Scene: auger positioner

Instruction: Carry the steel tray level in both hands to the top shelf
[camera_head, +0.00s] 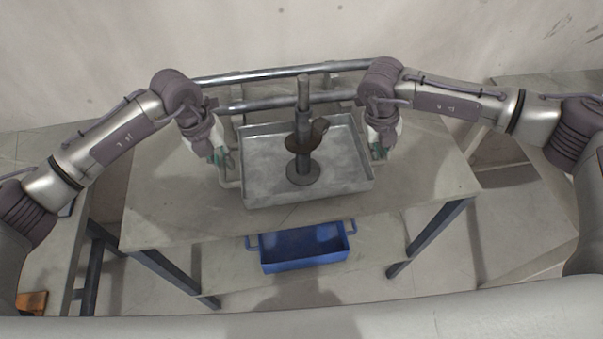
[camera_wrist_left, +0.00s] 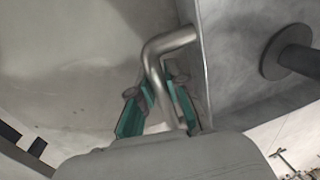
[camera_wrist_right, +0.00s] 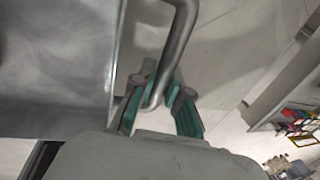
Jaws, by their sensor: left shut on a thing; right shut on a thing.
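The steel tray (camera_head: 262,158) is a shallow grey box with a bent-tube handle on each side. It is at the table's middle in the head view and looks about level; I cannot tell whether it touches the tabletop. A dark upright post on a round flange (camera_head: 304,176) stands inside it, with a brown collar part way up. My left gripper (camera_head: 224,162) is shut on the tray's left handle (camera_wrist_left: 168,42). My right gripper (camera_head: 379,152) is shut on the tray's right handle (camera_wrist_right: 181,30). The fingers partly hide both handles.
The grey table (camera_head: 160,215) has bare top on both sides of the tray. A blue tray (camera_head: 304,250) sits on a lower level in front. Metal rails (camera_head: 280,73) run behind the tray. Another surface with an orange item (camera_head: 33,302) is at lower left.

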